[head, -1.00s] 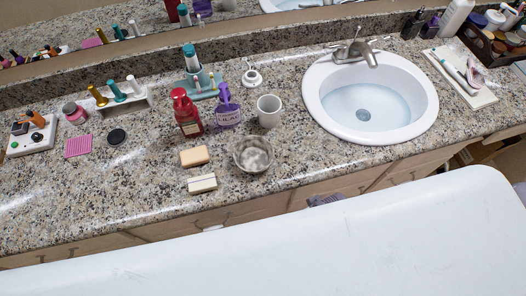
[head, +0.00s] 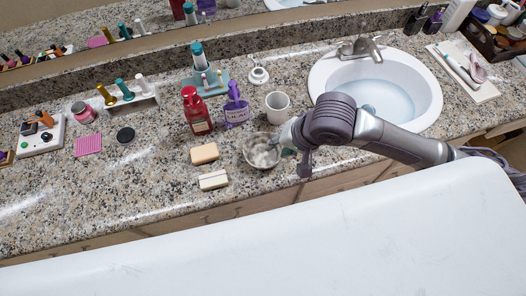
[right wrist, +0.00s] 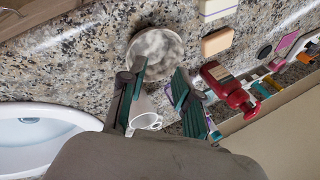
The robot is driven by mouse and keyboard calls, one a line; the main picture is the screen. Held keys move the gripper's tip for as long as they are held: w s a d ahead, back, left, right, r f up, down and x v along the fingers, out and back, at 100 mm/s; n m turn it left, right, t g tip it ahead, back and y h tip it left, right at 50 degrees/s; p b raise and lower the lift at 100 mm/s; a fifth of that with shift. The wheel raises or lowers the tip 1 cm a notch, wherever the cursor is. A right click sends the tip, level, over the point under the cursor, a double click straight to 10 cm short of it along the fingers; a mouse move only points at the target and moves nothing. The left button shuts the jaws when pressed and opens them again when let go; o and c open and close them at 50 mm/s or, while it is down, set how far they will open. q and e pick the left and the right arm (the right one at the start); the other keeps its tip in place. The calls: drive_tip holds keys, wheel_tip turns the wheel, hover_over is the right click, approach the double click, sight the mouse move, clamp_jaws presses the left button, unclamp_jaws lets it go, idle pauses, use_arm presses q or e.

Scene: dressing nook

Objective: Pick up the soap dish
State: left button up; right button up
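A round, greyish, bowl-like dish (head: 259,153), which I take to be the soap dish, sits on the speckled counter in front of the white mug (head: 277,104). My right gripper (head: 290,138) is at the dish's right side in the head view, partly covering it. In the right wrist view the gripper (right wrist: 160,70) is open. The dish (right wrist: 156,45) lies just beyond its fingertips, and the left finger overlaps the dish's rim. I cannot tell whether they touch. The mug (right wrist: 147,112) shows between the fingers. My left gripper is not in view.
Two soap bars, one tan (head: 204,153) and one pale (head: 213,180), lie left of the dish. A red pump bottle (head: 195,112) and a purple bottle (head: 236,108) stand behind. The sink (head: 427,112) is right of the mug. The left front counter is clear.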

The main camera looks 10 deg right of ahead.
sight(280, 158)
drive_tip(key=f+m, duration=0.1)
drive_tip(key=f, duration=0.1)
drive_tip(key=w+d+f+m, duration=0.1)
drive_tip(key=f, duration=0.1)
drive_tip(key=d+f+m+h, duration=0.1)
drive_tip(key=f, duration=0.2)
drive_tip(key=shift+w+g, duration=0.15)
drive_tip(key=shift+g, duration=0.25)
drive_tip(key=shift+x, duration=2.6)
drive_tip(key=shift+d, duration=0.15)
clamp_jaws()
